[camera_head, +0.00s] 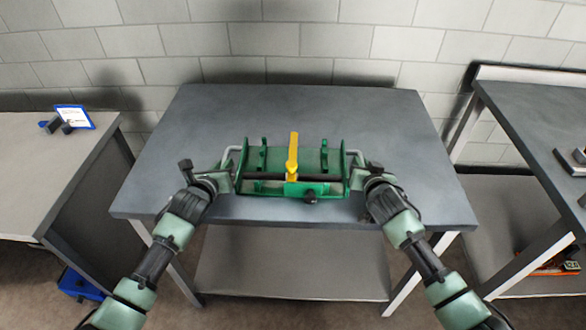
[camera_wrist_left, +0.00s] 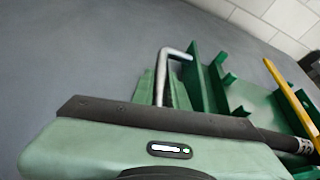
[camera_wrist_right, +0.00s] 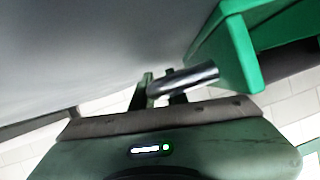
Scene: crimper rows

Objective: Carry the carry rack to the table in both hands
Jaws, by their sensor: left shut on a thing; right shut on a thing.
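The green carry rack (camera_head: 270,188) is over the front middle of the grey table (camera_head: 210,120) in the head view. A yellow-handled tool (camera_head: 293,155) with a dark bar lies in it. My left gripper (camera_head: 228,170) is shut on the rack's left metal handle, which also shows in the left wrist view (camera_wrist_left: 163,75). My right gripper (camera_head: 358,168) is shut on the right metal handle, seen in the right wrist view (camera_wrist_right: 185,82). The rack looks about level. I cannot tell whether its underside touches the tabletop.
The tabletop behind and beside the rack is clear. A bench (camera_head: 50,170) with a blue-edged card (camera_head: 75,117) stands at left. Another bench (camera_head: 535,120) stands at right, with a grey item on it. A block wall is behind the table.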

